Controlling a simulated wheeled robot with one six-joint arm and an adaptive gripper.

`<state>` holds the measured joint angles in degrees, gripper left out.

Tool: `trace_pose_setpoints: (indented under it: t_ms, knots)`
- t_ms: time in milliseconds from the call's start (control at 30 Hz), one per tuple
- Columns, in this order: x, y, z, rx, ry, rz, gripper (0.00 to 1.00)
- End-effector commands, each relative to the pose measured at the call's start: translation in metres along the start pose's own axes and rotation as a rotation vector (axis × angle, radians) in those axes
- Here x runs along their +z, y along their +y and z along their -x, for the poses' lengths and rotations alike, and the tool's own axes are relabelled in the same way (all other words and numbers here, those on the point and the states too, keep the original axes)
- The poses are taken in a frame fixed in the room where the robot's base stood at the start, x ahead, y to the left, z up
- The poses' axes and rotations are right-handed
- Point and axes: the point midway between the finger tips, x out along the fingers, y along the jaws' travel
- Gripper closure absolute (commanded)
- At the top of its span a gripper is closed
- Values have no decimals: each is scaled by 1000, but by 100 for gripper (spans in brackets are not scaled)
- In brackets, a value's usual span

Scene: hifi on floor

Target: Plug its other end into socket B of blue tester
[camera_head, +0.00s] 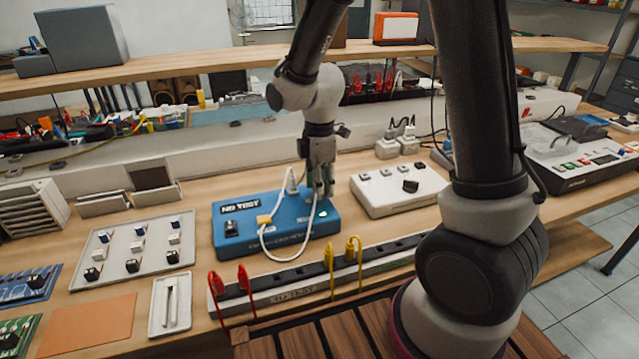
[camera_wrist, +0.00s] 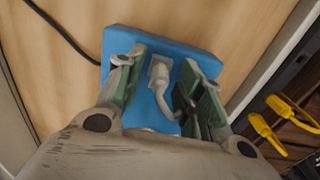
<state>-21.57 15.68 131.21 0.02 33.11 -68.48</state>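The blue tester (camera_head: 290,236) lies on the bench, with its lettered label at the left of its top. It is also below my gripper in the wrist view (camera_wrist: 205,62). The cable's other end is hidden by my fingers; I cannot read the socket letters.
A power strip (camera_head: 300,288) with red and yellow plugs runs in front of the tester. A white box with knobs (camera_head: 385,200) stands close on the right. A tray of small switches (camera_head: 110,265) lies on the left. A black cable (camera_wrist: 62,30) crosses the bench behind.

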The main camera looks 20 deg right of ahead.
Motion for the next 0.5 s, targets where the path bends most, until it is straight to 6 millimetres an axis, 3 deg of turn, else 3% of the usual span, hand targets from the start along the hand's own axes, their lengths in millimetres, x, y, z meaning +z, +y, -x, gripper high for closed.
trace_pose_setpoints:
  t_ms: [233, 500]
  knots:
    - [0, 1, 15, 3, 1, 0, 63]
    - [0, 1, 75, 6, 2, 0, 63]
